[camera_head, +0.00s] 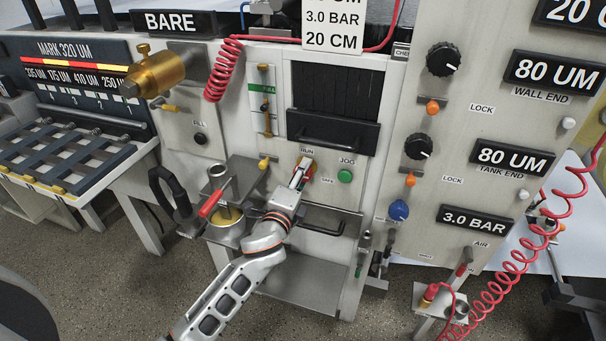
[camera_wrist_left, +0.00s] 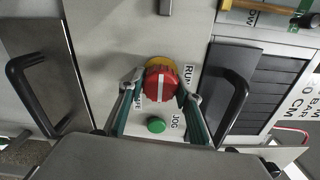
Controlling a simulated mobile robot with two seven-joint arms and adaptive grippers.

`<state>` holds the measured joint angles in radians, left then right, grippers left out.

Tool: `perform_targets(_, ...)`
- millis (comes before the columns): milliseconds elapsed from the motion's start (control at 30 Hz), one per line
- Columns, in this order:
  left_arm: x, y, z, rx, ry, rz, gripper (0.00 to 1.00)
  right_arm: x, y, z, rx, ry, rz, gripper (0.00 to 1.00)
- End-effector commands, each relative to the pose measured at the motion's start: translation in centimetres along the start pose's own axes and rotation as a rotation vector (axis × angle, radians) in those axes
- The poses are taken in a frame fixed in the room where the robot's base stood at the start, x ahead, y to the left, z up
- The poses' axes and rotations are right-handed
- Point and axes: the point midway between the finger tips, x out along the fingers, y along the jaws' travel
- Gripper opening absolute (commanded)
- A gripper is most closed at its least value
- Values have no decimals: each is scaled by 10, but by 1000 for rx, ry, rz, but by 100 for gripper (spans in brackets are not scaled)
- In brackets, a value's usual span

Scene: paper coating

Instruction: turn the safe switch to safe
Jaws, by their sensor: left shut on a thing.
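The safe switch (camera_head: 309,166) is a red knob on a yellow ring, on the light grey panel below the RUN label in the head view. In the left wrist view, the knob (camera_wrist_left: 160,86) shows a white line running roughly up and down the picture, with RUN on its right and SAFE on its left. My left gripper (camera_head: 299,177) reaches up to the switch. In the left wrist view its fingers (camera_wrist_left: 161,90) stand on both sides of the red knob and are shut on it. My right gripper is not in view.
A green JOG button (camera_head: 345,176) is close to the switch; it also shows in the left wrist view (camera_wrist_left: 156,125). A black handle (camera_head: 323,222) sticks out below. A red-handled valve (camera_head: 212,198) stands left of my left gripper. Knobs and coiled red hoses are at right.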

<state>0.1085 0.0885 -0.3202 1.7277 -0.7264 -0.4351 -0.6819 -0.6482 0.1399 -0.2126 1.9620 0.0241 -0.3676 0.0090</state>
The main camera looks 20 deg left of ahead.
Motion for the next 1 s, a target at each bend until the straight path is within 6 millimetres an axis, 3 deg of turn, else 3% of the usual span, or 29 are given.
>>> perform_targets(267, 0, 0, 0, -3, 0, 0, 12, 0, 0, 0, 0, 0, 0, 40)
perform_targets(300, 0, 0, 0, -3, 0, 0, 44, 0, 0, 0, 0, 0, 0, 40)
perform_targets(333, 0, 0, 0, -2, 0, 0, 51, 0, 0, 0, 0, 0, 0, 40)
perform_targets(767, -5, 1, 0, 0, 0, 1, 51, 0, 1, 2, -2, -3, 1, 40)
perform_targets(1000, -45, 1, -1, -2, 2, 2, 51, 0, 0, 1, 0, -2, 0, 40)
